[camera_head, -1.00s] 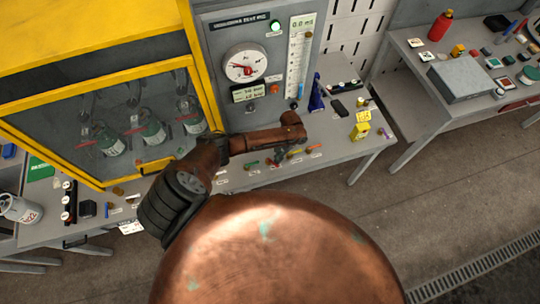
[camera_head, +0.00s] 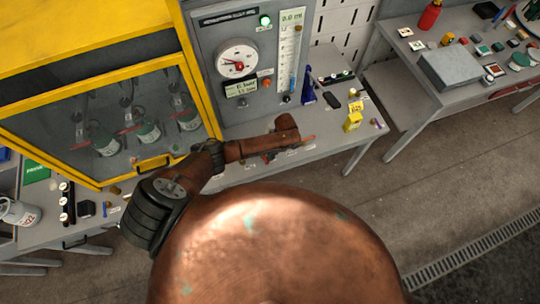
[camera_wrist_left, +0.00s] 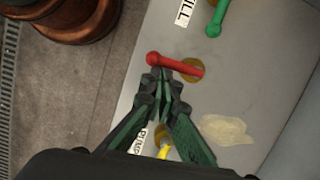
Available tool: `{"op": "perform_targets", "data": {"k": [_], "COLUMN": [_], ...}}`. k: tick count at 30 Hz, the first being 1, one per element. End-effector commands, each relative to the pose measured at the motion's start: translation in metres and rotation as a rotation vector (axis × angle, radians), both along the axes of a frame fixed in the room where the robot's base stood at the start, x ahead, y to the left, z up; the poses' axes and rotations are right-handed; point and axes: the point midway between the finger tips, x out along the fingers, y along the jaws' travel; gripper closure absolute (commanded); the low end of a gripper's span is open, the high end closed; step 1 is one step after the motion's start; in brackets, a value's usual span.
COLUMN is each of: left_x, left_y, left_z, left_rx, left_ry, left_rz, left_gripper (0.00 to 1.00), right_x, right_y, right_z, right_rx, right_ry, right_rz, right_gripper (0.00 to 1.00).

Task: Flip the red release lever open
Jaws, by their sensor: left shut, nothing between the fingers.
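In the left wrist view the red lever (camera_wrist_left: 176,65) lies across a round brass base, its ball end at the left. My left gripper (camera_wrist_left: 163,88) is shut and empty, its dark fingertips just below the lever's bar near the ball end. I cannot tell whether they touch it. In the head view my left arm reaches over the bench front, and the arm hides the gripper's fingers. The red lever is mostly hidden there too. My right gripper is in neither view.
A green lever (camera_wrist_left: 217,18) stands above the red one in the wrist view, and a yellow lever (camera_wrist_left: 164,152) is partly hidden below. The gauge panel (camera_head: 207,40) and yellow-framed cabinet (camera_head: 110,70) stand behind. A yellow object (camera_head: 352,118) sits at the bench's right.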

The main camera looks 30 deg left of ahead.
Motion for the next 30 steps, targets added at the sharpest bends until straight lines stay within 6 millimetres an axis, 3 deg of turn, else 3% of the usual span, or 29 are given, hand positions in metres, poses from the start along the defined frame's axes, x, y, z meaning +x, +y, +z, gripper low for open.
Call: {"op": "perform_targets", "data": {"k": [17, 23, 30], "left_x": [-0.001, 0.001, 0.004], "left_y": [0.001, -0.001, -0.005], "left_z": [0.002, 0.017, 0.050], "left_rx": [0.001, 0.001, -0.001], "left_ry": [0.002, 0.002, 0.001], "left_rz": [0.002, 0.004, 0.008], "left_gripper": [1.00, 1.00, 1.00], "right_x": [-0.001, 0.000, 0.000], "right_y": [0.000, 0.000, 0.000], "right_z": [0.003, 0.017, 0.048], "right_rx": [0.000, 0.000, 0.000], "right_ry": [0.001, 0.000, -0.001], "right_rz": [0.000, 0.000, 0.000], "right_gripper": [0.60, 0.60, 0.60]}}
